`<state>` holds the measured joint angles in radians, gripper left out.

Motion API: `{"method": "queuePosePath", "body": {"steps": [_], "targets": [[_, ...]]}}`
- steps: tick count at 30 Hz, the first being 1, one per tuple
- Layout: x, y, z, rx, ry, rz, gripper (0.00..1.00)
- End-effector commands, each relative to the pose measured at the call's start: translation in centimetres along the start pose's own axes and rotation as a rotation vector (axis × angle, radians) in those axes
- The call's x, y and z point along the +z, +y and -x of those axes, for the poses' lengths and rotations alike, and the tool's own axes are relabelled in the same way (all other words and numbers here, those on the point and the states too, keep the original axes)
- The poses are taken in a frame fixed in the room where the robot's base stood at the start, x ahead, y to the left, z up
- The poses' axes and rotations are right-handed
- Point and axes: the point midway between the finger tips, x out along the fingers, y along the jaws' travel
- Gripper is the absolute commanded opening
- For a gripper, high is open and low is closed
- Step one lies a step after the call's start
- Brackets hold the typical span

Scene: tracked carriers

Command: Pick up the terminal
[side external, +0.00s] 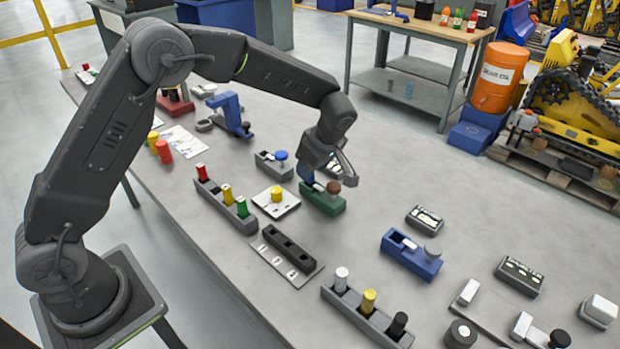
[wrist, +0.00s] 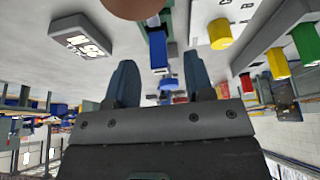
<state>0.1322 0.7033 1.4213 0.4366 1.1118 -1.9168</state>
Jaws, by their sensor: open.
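My gripper (side external: 330,177) hangs low over the green carrier (side external: 322,203), which has a brown round knob (side external: 333,187) on it. In the wrist view my gripper (wrist: 160,78) shows two separated dark blue fingers with nothing held between them. The brown knob (wrist: 137,5) is cut off at the top edge of that view. A blue piece (wrist: 158,48) shows beyond the fingertips, with green beside it. The side view does not show whether a finger touches the carrier. I cannot tell which part is called the terminal.
A grey carrier with a blue knob (side external: 281,155) and a yellow knob on a plate (side external: 277,194) stand close by. A rack with red, yellow and green cylinders (side external: 225,208) is left. A blue carrier (side external: 411,258) is right.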

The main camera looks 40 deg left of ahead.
Motion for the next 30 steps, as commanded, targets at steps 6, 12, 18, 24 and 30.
{"method": "queuePosePath", "body": {"steps": [6, 12, 18, 24, 30], "targets": [[-0.1, 0.0, -2.3, 0.001, 0.001, 0.001, 0.48], [-0.1, 0.1, -2.4, 0.002, 0.001, 0.001, 0.48], [0.0, 0.1, -2.4, 0.002, 0.001, 0.0, 0.33], [0.0, 0.1, -2.4, 0.002, 0.001, 0.0, 0.13], [0.0, 0.1, -2.4, 0.002, 0.001, 0.0, 0.0]]}}
